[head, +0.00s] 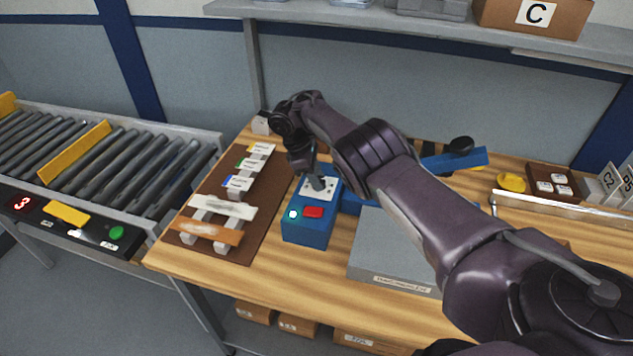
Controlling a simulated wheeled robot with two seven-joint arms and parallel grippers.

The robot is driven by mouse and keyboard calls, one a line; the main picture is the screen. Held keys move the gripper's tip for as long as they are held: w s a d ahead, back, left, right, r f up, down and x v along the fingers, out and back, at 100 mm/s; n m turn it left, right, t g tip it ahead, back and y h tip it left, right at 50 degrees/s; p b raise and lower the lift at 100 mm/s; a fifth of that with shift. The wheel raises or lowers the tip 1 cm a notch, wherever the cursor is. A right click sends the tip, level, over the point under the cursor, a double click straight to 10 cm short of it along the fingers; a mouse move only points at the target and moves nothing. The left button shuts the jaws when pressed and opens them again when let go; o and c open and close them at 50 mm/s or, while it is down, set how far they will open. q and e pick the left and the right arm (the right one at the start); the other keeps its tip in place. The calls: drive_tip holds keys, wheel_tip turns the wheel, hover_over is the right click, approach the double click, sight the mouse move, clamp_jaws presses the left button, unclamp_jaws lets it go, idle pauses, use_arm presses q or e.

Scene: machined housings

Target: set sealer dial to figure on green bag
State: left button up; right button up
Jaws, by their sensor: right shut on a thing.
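The blue sealer box (308,232) stands on the wooden bench, with a lit round lamp and a red button on its front. Its pale dial plate (327,190) is on top, and the small marks on it are too small to read. My right gripper (317,180) reaches down over this plate and is shut on the dial, which it mostly hides. My left gripper is not in view.
A grey case (385,262) lies right of the sealer, under my right arm. A blue lever with a black knob (460,145) and a yellow disc (511,182) are further right. A roller conveyor (100,160) stands left. Bare bench lies in front of the sealer.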

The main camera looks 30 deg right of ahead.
drive_tip(key=shift+d+m+g+b, duration=0.1)
drive_tip(key=shift+m+g+b, duration=0.2)
drive_tip(key=shift+m, duration=0.5)
drive_tip(key=o, duration=1)
drive_tip(key=v, duration=0.7)
drive_tip(key=shift+w+r, duration=0.15)
drive_tip(key=shift+r, duration=0.25)
drive_tip(key=shift+r+p, duration=0.15)
drive_tip(key=shift+p, duration=0.15)
